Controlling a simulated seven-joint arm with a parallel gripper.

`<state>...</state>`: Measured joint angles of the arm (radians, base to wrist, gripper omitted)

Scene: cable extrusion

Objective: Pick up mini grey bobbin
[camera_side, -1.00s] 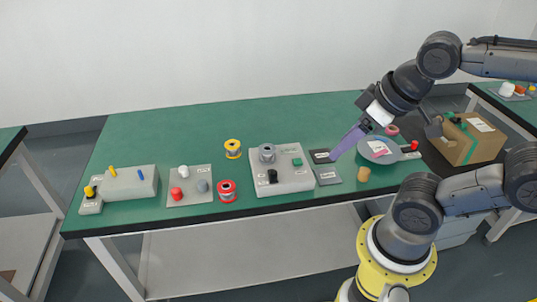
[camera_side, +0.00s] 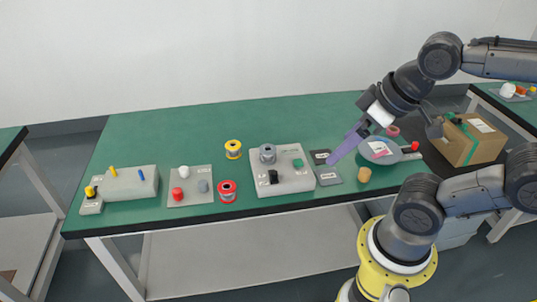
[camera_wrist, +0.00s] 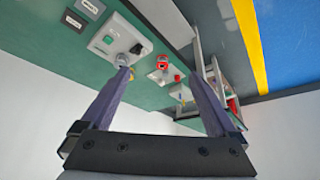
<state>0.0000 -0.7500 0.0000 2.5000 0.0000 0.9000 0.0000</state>
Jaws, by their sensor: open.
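A small grey bobbin (camera_side: 267,153) stands upright on the back left of a light grey block (camera_side: 297,180) in the side view. In the wrist view a grey bobbin (camera_wrist: 122,60) shows just beyond the tip of the left finger, partly covered by it. My gripper (camera_side: 329,162) is to the right of the bobbin in the side view, over the dark labelled plates, and apart from it. In the wrist view its two purple fingers (camera_wrist: 161,77) are spread with nothing between them.
A yellow spool (camera_side: 233,149) and a red spool (camera_side: 227,191) stand left of the block. A plate (camera_side: 190,197) farther left holds small white, red and grey pieces. A round pan-like item (camera_side: 379,150) and a tan cylinder (camera_side: 364,175) are on the right. The back of the table is clear.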

